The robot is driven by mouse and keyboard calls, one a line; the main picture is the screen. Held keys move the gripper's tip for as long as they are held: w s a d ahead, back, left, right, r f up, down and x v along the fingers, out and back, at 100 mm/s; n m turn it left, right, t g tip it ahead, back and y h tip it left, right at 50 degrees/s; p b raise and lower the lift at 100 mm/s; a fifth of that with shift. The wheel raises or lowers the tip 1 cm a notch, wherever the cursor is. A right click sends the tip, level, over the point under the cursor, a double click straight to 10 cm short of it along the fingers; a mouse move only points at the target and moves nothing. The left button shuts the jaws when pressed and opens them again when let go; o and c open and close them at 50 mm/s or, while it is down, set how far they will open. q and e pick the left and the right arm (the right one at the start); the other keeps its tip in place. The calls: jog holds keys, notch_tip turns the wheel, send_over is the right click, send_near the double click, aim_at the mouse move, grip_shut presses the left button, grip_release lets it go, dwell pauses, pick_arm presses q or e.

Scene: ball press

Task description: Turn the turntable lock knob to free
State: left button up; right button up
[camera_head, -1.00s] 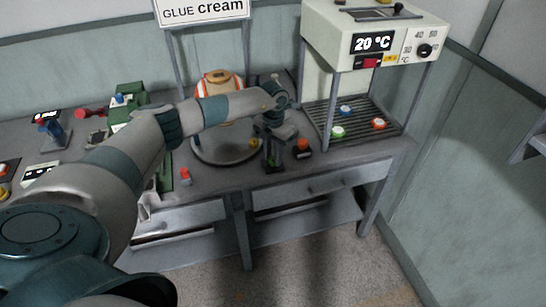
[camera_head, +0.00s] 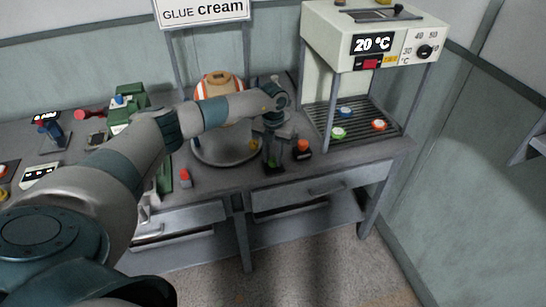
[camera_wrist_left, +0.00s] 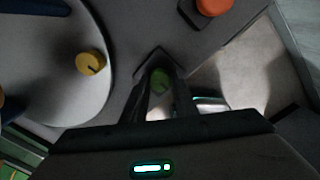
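The turntable (camera_head: 198,155) is a grey round disc on the bench, with an orange-and-white ball (camera_head: 208,85) above it. A small yellow knob (camera_wrist_left: 90,63) sits on the disc near its edge. A green knob (camera_wrist_left: 160,80) on a dark base stands beside the turntable, and I take it for the lock knob. My left gripper (camera_head: 273,157) points down over it. In the wrist view its two fingers (camera_wrist_left: 163,92) stand apart on either side of the green knob; contact is unclear. The head view mostly hides the knob behind the fingers. My right gripper is out of view.
An orange button (camera_head: 303,145) on a dark base stands just right of my gripper. A red-topped piece (camera_head: 185,175) stands near the front edge, left of the gripper.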

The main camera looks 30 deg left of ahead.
pick_arm(q)
jog(key=o, duration=0.4)
jog(key=shift+o, duration=0.2)
jog(key=shift+r, duration=0.15)
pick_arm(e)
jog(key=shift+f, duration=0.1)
pick_arm(q)
jog(key=shift+r, duration=0.6)
notch_tip(320, 180, up, 11)
jog(key=b, duration=0.4)
notch_tip(320, 180, up, 5)
send_over(273, 159)
jog(key=shift+s+d+b, duration=0.1)
jog(key=shift+b, duration=0.3)
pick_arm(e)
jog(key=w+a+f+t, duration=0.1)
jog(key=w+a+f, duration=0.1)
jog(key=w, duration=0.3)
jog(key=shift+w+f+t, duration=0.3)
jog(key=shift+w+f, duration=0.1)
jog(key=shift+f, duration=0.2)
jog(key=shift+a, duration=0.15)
